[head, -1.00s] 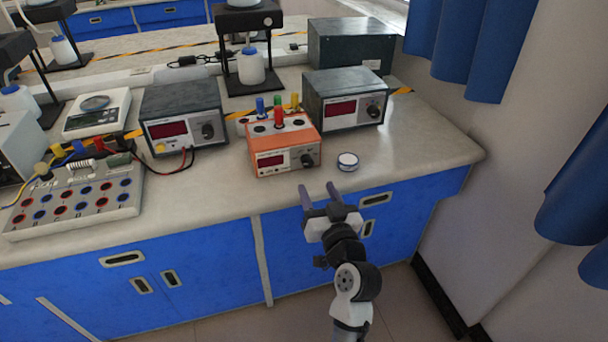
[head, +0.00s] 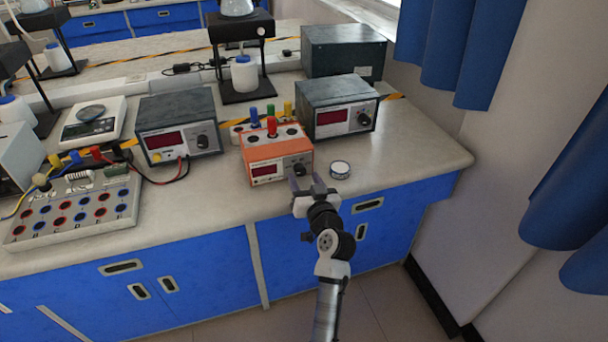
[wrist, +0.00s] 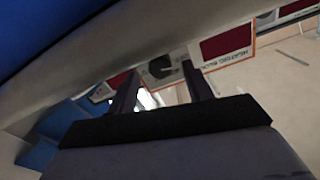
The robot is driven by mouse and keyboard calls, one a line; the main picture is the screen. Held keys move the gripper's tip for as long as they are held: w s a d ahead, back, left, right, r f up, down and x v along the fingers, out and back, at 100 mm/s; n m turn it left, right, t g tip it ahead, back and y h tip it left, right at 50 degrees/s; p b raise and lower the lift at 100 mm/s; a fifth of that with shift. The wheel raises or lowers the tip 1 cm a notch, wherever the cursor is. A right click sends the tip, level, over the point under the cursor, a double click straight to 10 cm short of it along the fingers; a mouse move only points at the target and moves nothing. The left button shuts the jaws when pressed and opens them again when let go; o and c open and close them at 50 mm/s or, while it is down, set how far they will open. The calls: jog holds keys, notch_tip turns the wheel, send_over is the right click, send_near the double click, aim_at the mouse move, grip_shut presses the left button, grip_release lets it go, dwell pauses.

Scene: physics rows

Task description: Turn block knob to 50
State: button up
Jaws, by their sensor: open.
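The orange-fronted block unit (head: 268,158) stands near the front of the bench. It has a dark red display on its face and colored pegs behind its top. Its dark round knob (head: 300,169) is at the right of the front face, partly covered by my gripper (head: 307,182). In the wrist view the knob (wrist: 160,68) shows between the open fingers of my gripper (wrist: 160,85), beside the block's label and display. The fingers are apart and hold nothing. I cannot tell whether they touch the knob, nor read its setting.
Two grey instruments with knobs, one at left (head: 178,125) and one behind right (head: 337,106), stand nearby. A terminal board (head: 72,212) with wires lies at the left. Bench is clear at right.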

jog(key=shift+w+a, duration=0.15)
jog(key=shift+w, duration=0.35)
jog(key=c, duration=1)
jog(key=shift+o, duration=0.2)
